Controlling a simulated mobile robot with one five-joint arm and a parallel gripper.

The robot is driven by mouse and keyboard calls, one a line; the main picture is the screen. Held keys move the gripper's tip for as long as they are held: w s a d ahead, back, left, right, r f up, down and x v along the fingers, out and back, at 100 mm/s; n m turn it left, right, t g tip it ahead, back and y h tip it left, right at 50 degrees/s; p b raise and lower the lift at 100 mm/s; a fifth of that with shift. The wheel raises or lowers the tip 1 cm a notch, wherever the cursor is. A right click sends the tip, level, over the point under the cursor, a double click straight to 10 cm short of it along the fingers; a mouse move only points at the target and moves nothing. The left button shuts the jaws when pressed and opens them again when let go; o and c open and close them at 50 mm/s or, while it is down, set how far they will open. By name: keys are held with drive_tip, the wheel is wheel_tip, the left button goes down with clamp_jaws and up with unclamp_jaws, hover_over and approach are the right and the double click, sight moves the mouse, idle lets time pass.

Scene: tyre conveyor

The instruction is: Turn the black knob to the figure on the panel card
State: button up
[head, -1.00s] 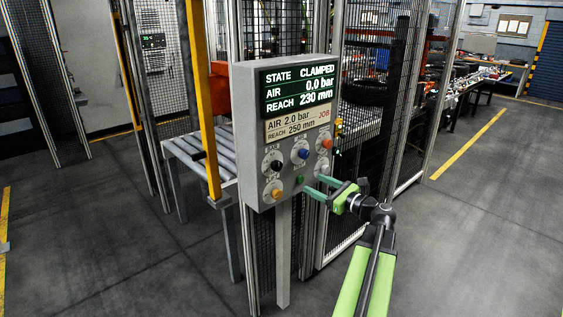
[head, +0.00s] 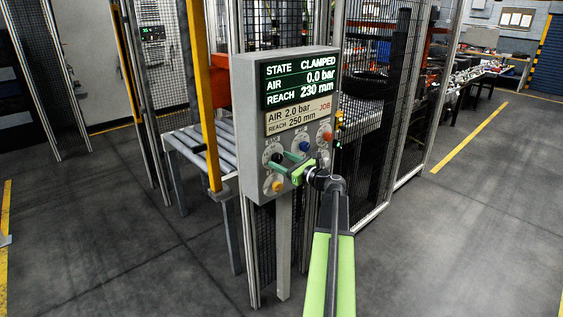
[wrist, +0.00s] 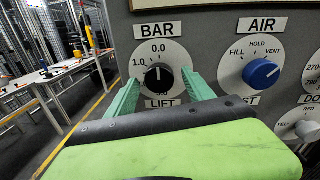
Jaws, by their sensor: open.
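The black knob (wrist: 157,80) sits on a white dial marked BAR in the wrist view, its white pointer line towards 0.0 at the top. In the head view the knob (head: 277,157) is at the left of the panel, partly behind my gripper. The panel card (head: 300,114) reads AIR 2.0 bar and REACH 250 mm. The display (head: 300,80) above reads STATE CLAMPED, AIR 0.0 bar, REACH 230 mm. My gripper (wrist: 164,80) is open, with one green finger on each side of the black knob. Whether either finger touches it I cannot tell.
The blue AIR knob (wrist: 260,73) is close on the right. A red knob (head: 327,137) and an orange knob (head: 277,186) are also on the panel. A yellow post (head: 202,100) and roller conveyor (head: 185,145) stand to the left, mesh fencing behind. The floor in front is open.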

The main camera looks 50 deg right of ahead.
drive_tip(key=shift+w, duration=0.2)
drive_tip(key=shift+c, duration=0.4)
clamp_jaws()
